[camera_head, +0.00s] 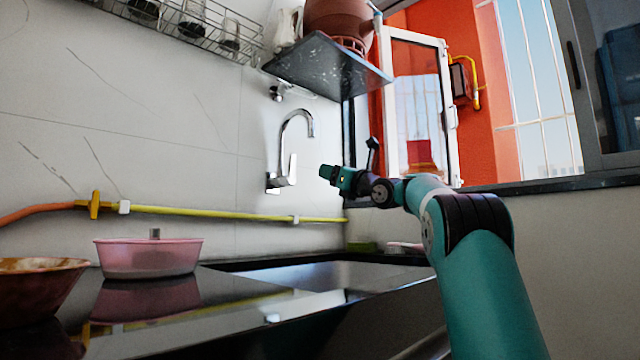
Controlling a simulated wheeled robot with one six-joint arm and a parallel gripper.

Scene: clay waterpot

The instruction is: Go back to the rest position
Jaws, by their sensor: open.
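My gripper (326,171) is at the far end of my teal and black arm, near the middle of the picture. It is small and seen nearly side-on, in front of the white wall and right of the tap. It is open, and nothing shows in it. The gap between its fingers is too small to make out. A brown clay pot (338,22) stands on the dark shelf (325,68) above my gripper, its top cut off by the picture edge. My gripper is apart from both.
A tall chrome tap (297,118) is on the wall above the sink (330,275). A pink bowl (150,258) and a brown bowl (38,285) stand on the dark counter at left. A wire rack (205,25) hangs top left. An open window (420,105) is at right.

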